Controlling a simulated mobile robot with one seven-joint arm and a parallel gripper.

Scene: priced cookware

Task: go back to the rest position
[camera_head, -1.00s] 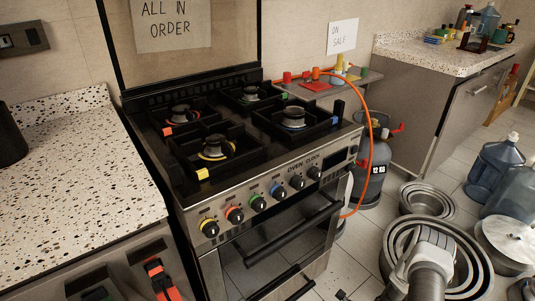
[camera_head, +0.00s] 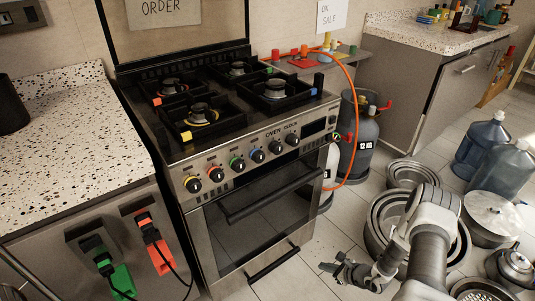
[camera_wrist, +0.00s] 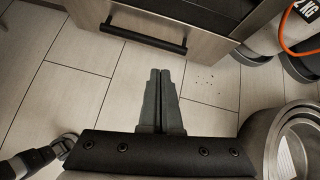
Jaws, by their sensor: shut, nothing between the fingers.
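My gripper (camera_head: 342,268) shows low in the head view, at the end of my pale grey arm, in front of the stove's lower drawer and above the tiled floor. In the wrist view my gripper (camera_wrist: 159,78) points ahead with its two dark fingers pressed together and nothing between them. The stove's drawer handle (camera_wrist: 143,31) lies beyond the fingertips, apart from them. My arm hides part of the stacked pots behind it.
The stove (camera_head: 262,200) stands at the centre, with gas cylinders (camera_head: 358,137) beside it. Nested pots (camera_head: 378,216) stand on the floor close to my arm, with water jugs (camera_head: 482,146) farther right. A speckled counter (camera_head: 70,150) is at the left.

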